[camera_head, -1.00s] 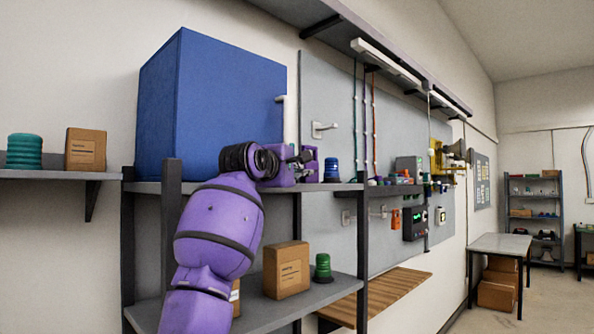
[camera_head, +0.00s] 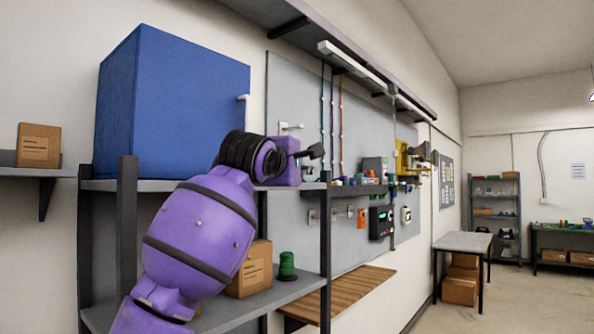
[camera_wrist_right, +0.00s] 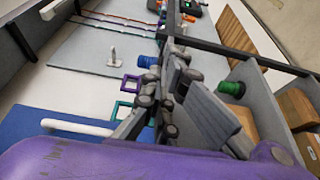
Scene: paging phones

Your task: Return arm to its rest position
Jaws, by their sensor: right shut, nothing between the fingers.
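My right arm is purple with black bands and reaches up in front of the grey shelf unit in the head view. My right gripper (camera_head: 312,152) is dark, shut and empty. It appears just above the upper shelf's right end, in front of the grey wall panel. In the right wrist view its dark linkage and fingers fill the middle, with nothing held. My left gripper is not in view.
A large blue box (camera_head: 170,100) with a white handle stands on the upper shelf (camera_head: 100,184), close to my arm. A cardboard box (camera_head: 252,272) and green ribbed cylinder (camera_head: 287,267) stand below. A table (camera_head: 463,241) and open floor lie right.

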